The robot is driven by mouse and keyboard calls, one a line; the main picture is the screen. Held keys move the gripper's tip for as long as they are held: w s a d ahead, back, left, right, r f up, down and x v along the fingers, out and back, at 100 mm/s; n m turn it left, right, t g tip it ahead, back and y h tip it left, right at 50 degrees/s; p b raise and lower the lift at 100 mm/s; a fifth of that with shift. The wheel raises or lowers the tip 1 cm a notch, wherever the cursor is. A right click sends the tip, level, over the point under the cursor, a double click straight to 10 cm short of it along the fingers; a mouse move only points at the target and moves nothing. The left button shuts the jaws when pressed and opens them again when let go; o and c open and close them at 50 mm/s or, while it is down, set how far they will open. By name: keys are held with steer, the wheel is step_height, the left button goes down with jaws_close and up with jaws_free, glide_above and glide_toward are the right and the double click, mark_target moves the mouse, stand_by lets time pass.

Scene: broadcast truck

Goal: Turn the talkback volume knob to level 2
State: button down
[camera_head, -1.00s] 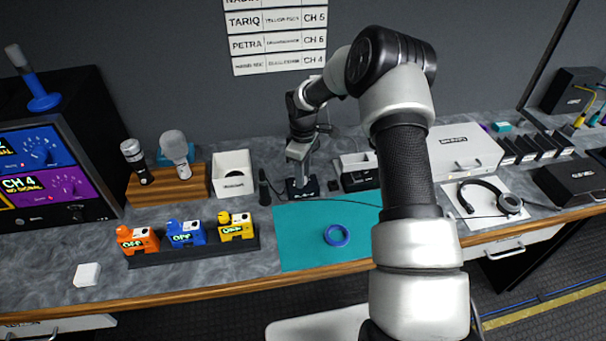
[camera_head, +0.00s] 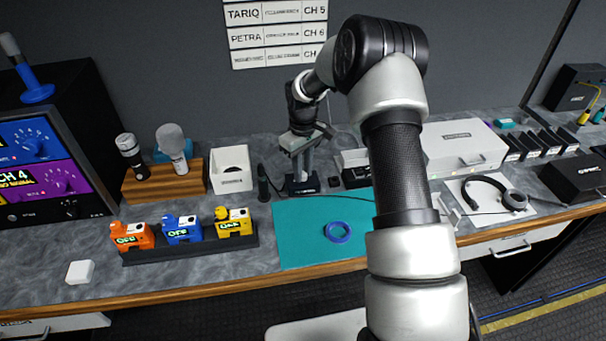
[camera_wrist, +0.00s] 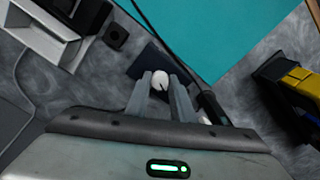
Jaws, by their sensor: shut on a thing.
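The talkback volume knob (camera_wrist: 160,80) appears as a small round white cap with a dark pointer line, in the wrist view. It sits on a dark base (camera_wrist: 146,62). My gripper (camera_wrist: 162,82) has one finger on each side of the knob and is shut on it. I cannot read any level marks around it. In the head view my gripper (camera_head: 301,172) points down at the dark base (camera_head: 302,188) beside the teal mat. The knob itself is hidden there.
A teal mat (camera_head: 300,240) with a blue ring (camera_head: 338,232) lies in front. A dark upright stick (camera_head: 263,185) stands just left of my gripper. A small black block (camera_head: 335,182) and a white holder are close on the right. Beltpacks (camera_head: 183,230) stand front left.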

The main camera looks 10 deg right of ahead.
steer(key=m+b, duration=0.1)
steer(key=m, duration=0.2)
steer(key=shift+f+m, duration=0.1)
steer(key=shift+m, duration=0.2)
steer(key=shift+a+m+b, duration=0.1)
steer(key=shift+m+b, duration=0.65)
steer(key=shift+m, duration=0.95)
steer(key=c, duration=1.5)
jaws_free()
steer(key=shift+c, duration=0.2)
step_height(320, 180, up, 18)
steer(key=shift+f, duration=0.15)
